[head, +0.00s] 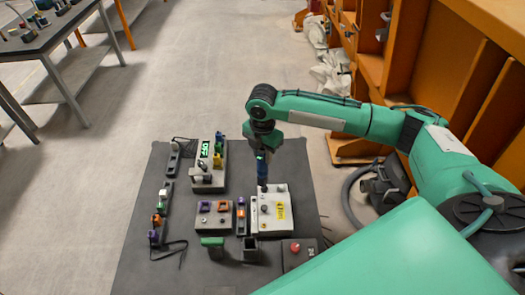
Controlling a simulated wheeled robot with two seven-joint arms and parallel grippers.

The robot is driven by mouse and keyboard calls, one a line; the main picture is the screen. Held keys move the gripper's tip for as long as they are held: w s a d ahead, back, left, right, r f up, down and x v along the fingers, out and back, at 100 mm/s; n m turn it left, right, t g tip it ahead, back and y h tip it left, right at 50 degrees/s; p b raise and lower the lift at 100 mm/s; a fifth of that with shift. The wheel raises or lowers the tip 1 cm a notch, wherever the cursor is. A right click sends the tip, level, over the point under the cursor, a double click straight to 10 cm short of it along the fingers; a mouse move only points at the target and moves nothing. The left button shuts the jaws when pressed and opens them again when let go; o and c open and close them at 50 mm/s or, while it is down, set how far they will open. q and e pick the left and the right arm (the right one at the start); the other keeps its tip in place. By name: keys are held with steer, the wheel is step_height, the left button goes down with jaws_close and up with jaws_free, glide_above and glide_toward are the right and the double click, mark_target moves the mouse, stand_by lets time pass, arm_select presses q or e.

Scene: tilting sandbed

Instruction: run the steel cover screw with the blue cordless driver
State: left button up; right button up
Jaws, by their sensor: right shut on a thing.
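My right arm comes in from the right, and its gripper (264,148) points down over the dark mat. It is shut on the blue cordless driver (262,170), held upright with its lower end over the upper left part of a white box (272,222) that has a yellow label. I cannot tell whether the driver's tip touches the box. The steel cover screw is too small to make out or is hidden by the driver. My left gripper is not in view.
The mat (140,235) also holds a grey box with a green display (206,148), a box with orange and purple parts (214,214), and a red button box (296,252). Orange shelving (440,70) stands at the right, and a table (40,45) at the upper left. The floor between is clear.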

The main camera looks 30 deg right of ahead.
mark_target(263, 166)
steer(key=shift+r, duration=0.1)
steer(key=shift+f+b, duration=0.35)
steer(key=shift+f, duration=2.45)
steer(key=shift+p, duration=0.5)
steer(key=shift+f, duration=0.3)
